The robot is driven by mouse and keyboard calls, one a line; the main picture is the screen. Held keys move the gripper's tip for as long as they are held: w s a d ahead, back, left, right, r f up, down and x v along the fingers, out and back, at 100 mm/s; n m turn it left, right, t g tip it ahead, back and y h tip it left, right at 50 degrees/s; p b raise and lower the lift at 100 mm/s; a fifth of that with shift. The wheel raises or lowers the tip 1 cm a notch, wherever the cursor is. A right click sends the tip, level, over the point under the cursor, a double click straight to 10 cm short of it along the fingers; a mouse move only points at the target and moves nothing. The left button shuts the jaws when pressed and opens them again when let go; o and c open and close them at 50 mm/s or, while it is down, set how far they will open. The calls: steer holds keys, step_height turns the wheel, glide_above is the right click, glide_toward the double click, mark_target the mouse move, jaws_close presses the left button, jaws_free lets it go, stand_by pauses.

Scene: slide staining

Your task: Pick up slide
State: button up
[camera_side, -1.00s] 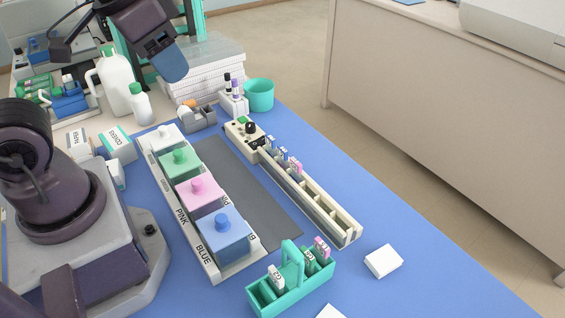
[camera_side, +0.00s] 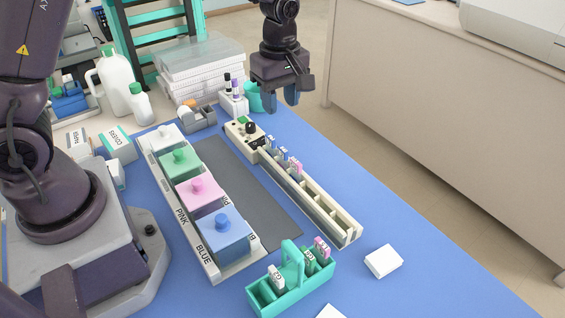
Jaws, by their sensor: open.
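Several slides with labelled ends stand in the teal carrier (camera_side: 262,298) at the front; a white-ended slide (camera_side: 276,278) is at its left, and a green-ended slide (camera_side: 309,260) and a pink-ended slide (camera_side: 322,247) are at its right. More slides (camera_side: 284,154) stand in the far part of the long cream rack (camera_side: 343,225). My gripper (camera_side: 284,98) is open and empty, high above the far end of the rack, with its fingers pointing down. It is well apart from every slide.
A white tray (camera_side: 216,277) holds lidded jars: white, green, pink and blue (camera_side: 222,238). A dark grey mat (camera_side: 245,185) lies between the tray and the rack. A white box (camera_side: 383,261) sits right of the carrier. A teal cup (camera_side: 253,97) is partly behind my gripper.

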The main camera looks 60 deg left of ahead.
glide_above(283, 148)
steer(key=f, duration=0.7)
steer(key=shift+s+a+f, duration=0.15)
steer(key=shift+s+f, duration=0.05)
step_height(283, 148, down, 6)
steer(key=shift+w+r, duration=0.15)
steer(key=shift+r, duration=0.05)
jaws_close()
